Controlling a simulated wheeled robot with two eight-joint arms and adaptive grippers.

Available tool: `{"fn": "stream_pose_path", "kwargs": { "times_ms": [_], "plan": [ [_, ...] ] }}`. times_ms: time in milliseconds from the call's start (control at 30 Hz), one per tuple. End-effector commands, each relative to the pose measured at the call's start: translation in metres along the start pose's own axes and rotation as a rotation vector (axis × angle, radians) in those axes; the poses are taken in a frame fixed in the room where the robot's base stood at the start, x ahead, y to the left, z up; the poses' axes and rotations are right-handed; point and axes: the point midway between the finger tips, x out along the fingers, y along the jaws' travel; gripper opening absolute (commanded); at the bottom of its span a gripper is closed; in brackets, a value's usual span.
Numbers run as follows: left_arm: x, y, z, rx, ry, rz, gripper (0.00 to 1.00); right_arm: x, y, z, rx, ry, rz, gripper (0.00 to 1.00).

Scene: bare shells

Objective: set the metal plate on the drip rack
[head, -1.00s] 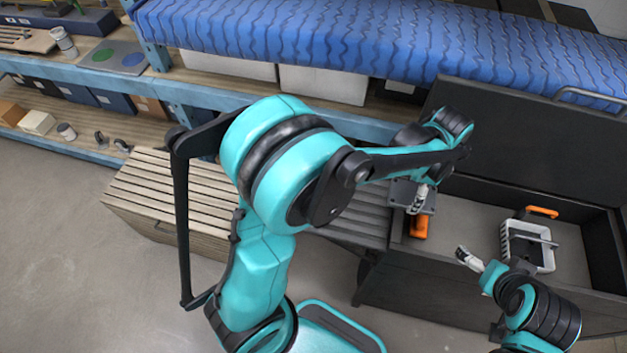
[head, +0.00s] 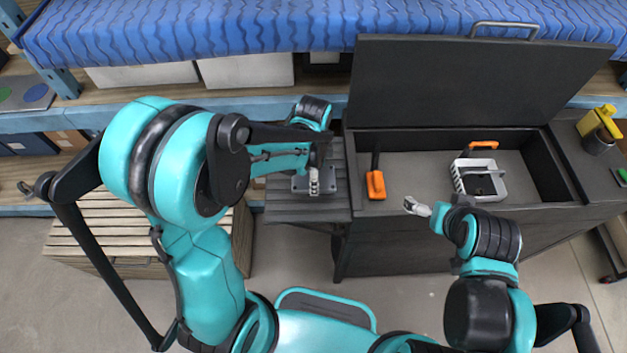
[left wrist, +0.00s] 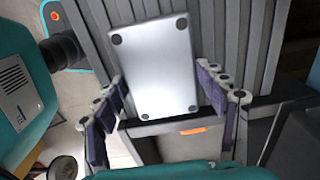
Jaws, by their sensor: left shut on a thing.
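The metal plate (left wrist: 152,65) is a silver rectangle with dark round spots at its corners. In the left wrist view it lies between the fingers of my left gripper, which is shut on it. In the head view the plate (head: 299,184) and my left gripper (head: 315,183) are over a dark slatted shelf (head: 290,206) at the chest's left side. I cannot tell whether the plate touches the slats. I cannot tell for sure whether this slatted shelf is the drip rack. My right gripper (head: 414,206) is in front of the open chest, apart from the plate; its jaw gap is unclear.
The dark chest (head: 430,195) stands open, its lid (head: 470,85) raised. Inside are an orange-handled tool (head: 375,184) and a pale basket (head: 463,183). A lighter slatted crate (head: 90,235) is on the left.

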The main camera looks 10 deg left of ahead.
Motion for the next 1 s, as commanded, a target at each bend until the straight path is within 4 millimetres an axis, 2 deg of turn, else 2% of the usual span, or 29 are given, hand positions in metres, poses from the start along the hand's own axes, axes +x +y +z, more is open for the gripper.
{"fn": "stream_pose_path", "kwargs": {
  "times_ms": [100,200,567,600,633,667,1000],
  "plan": [
    [0.021,0.000,0.000,0.000,0.000,0.000,0.27,0.007,0.000,0.005,0.000,0.000,0.000,1.00],
    [0.032,0.000,-0.001,0.000,0.000,0.000,0.27,0.010,0.000,0.007,0.000,0.000,0.000,1.00],
    [0.036,0.000,-0.001,0.000,0.000,0.000,0.27,0.012,0.000,0.009,0.000,0.000,0.000,1.00],
    [0.035,0.000,-0.001,0.000,0.000,0.000,0.80,0.011,0.000,0.008,0.000,0.000,0.000,1.00],
    [0.035,0.000,-0.001,0.000,0.000,0.000,0.88,0.011,0.000,0.008,0.000,0.000,0.000,1.00],
    [0.035,0.000,-0.001,0.000,0.000,0.000,0.93,0.011,0.000,0.008,0.000,0.000,0.000,1.00],
    [0.033,0.000,-0.001,0.000,0.000,0.000,0.93,0.010,0.000,0.007,0.000,0.000,0.000,1.00]
  ]
}}
